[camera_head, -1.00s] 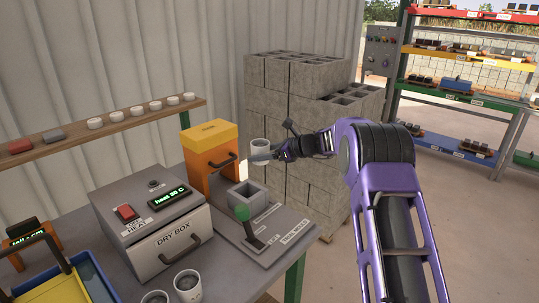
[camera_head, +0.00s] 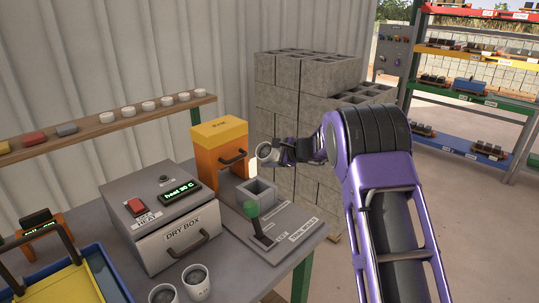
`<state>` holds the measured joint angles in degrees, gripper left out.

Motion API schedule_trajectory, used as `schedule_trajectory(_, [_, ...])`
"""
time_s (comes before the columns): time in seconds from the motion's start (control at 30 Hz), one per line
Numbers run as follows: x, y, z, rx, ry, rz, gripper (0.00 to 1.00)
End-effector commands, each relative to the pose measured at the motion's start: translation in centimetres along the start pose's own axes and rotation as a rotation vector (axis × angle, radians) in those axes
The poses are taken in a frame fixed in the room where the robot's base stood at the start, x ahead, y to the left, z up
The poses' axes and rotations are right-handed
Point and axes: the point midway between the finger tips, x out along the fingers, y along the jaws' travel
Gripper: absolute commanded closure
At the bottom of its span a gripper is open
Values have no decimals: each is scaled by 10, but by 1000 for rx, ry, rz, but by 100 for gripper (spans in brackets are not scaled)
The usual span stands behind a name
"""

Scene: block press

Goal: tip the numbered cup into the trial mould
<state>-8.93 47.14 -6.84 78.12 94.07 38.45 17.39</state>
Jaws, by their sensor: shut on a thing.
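My gripper (camera_head: 272,152) is shut on a pale cup (camera_head: 263,149), above the grey square mould (camera_head: 256,190). The cup is tilted over, and one round end shows towards the camera. I cannot make out a number on it or any stuff falling from it. The mould is an open-topped block on a grey plate, and its inside looks dark. The fingers are small and partly hidden by the cup.
A green-knobbed lever (camera_head: 252,211) stands in front of the mould. An orange box (camera_head: 219,153) is behind it and a grey dry box (camera_head: 161,216) to its left. Two cups (camera_head: 196,282) stand at the front edge. Concrete blocks (camera_head: 306,85) are stacked behind my arm.

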Motion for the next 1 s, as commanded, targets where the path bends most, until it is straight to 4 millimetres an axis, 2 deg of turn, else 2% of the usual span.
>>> schedule_trajectory(0.3, [3, 8, 2, -224, 79, -89, 100])
schedule_trajectory(1.0, [3, 12, 5, -439, 153, -175, 100])
